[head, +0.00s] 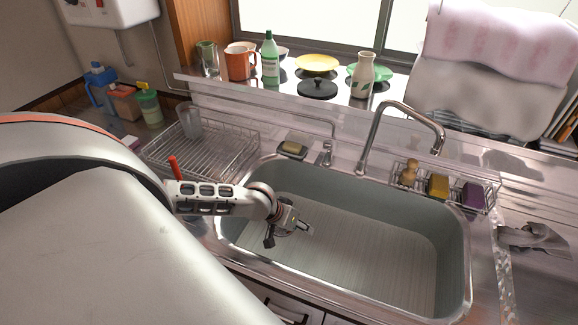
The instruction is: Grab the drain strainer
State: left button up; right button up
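My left gripper (288,235) is over the left part of the sink basin (452,262). Its two fingers look spread apart, with nothing clearly held between them. I cannot make out a drain strainer in the head view. The gripper and forearm hide part of the basin's left side, and the near wall hides some of the floor. The visible basin floor looks bare. My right gripper is not in view.
A faucet (372,132) rises behind the basin. A wire rack (215,150) stands left, and a wire caddy with a yellow sponge (437,186) and a purple sponge (473,196) sits right. A crumpled grey cloth (535,238) lies on the right counter.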

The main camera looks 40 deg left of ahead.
pick_arm(q)
jog(key=shift+y, duration=0.8)
jog(key=a, duration=0.2)
jog(key=s+a+f, duration=0.1)
jog(key=a, duration=0.1)
jog(key=a+f, duration=0.1)
jog(key=a, duration=0.1)
jog(key=shift+s, duration=0.15)
jog(key=a, duration=0.1)
jog(key=s+a, duration=0.1)
jog(key=s+a+m+y, duration=0.1)
jog(key=shift+s+f+p, duration=0.2)
jog(key=shift+f+p, duration=0.15)
jog(key=shift+p, duration=0.05)
jog(key=shift+x, duration=0.95)
jog(key=x, duration=0.4)
jog(key=shift+w+f, duration=0.1)
jog(key=shift+w, duration=0.5)
jog(key=shift+w+a+f, duration=0.1)
jog(key=shift+w+f, duration=0.15)
jog(key=shift+f, duration=0.3)
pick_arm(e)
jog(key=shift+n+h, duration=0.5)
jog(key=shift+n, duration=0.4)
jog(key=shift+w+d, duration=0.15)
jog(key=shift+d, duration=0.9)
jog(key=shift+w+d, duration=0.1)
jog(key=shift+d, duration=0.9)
